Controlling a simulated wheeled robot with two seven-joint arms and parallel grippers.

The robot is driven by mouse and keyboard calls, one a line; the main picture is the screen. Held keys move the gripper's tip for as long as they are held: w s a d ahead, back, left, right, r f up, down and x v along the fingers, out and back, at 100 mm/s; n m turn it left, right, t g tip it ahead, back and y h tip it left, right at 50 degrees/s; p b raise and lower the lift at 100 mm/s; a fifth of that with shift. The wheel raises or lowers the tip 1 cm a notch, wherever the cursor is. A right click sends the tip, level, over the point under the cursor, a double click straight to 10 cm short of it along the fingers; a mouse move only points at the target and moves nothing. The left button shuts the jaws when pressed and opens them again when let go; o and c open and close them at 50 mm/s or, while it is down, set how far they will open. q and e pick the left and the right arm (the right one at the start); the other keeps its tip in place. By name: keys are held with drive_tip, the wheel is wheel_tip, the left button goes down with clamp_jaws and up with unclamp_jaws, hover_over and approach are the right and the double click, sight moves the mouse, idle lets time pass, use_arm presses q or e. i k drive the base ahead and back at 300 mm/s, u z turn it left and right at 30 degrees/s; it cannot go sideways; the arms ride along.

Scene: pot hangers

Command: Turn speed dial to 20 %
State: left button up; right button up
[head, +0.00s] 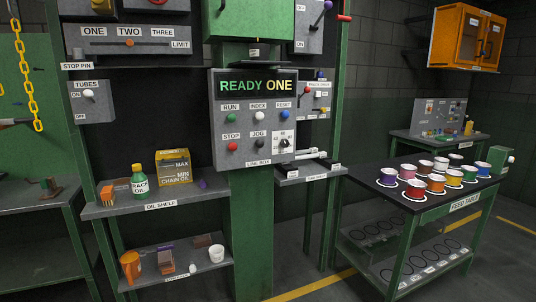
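The speed dial (284,142) is a small dark knob on a white scale plate at the lower right of the grey line box (241,163). Numbers around the knob are tiny; 40, 60 and 80 seem to be among them. The knob's exact setting is too small to tell. The panel reads READY ONE at the top. Neither of my grippers shows in the head view, and nothing touches the dial.
RUN, INDEX and RESET buttons (258,117) sit above the STOP button (232,147) and black JOG button (257,145), which is close left of the dial. A narrow shelf (310,172) juts out below right. The oil shelf (150,203) stands left, the feed table (440,198) right.

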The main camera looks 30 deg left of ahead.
sight(285, 143)
drive_tip(key=z, duration=0.85)
drive_tip(key=i, duration=1.55)
drive_tip(key=u, duration=1.1)
drive_tip(key=i, duration=0.4)
drive_tip(key=u, duration=0.35)
